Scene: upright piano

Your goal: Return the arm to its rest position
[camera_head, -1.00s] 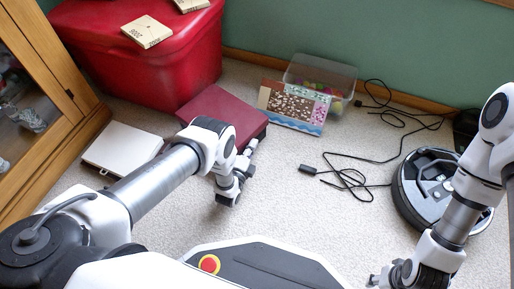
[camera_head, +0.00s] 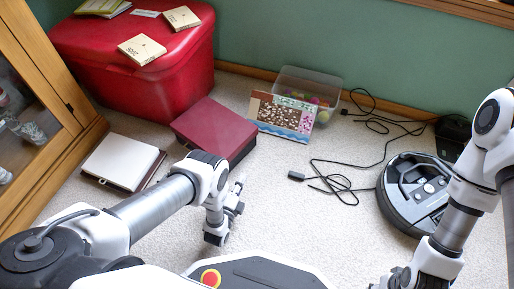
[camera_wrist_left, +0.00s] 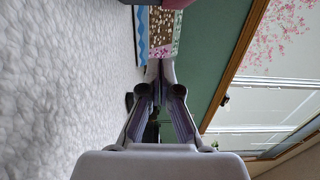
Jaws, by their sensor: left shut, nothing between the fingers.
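My left arm comes in from the left, bends at its white and black joint and hangs down over the carpet. My left gripper (camera_head: 239,186) is above the carpet, in front of the dark red box, apart from it, and holds nothing. In the left wrist view the two fingers (camera_wrist_left: 159,72) run together and are shut, with the patterned picture board (camera_wrist_left: 162,32) ahead of them. My right gripper (camera_head: 393,279) is at the bottom edge, partly cut off, and its fingers are too unclear to read.
A dark red box (camera_head: 215,128), a white flat case (camera_head: 122,160) and a picture board (camera_head: 283,116) before a clear bin (camera_head: 325,87) lie ahead. A red chest (camera_head: 130,70) stands behind. A robot vacuum (camera_head: 405,200) and black cables (camera_head: 335,187) are right. Bare carpet lies between.

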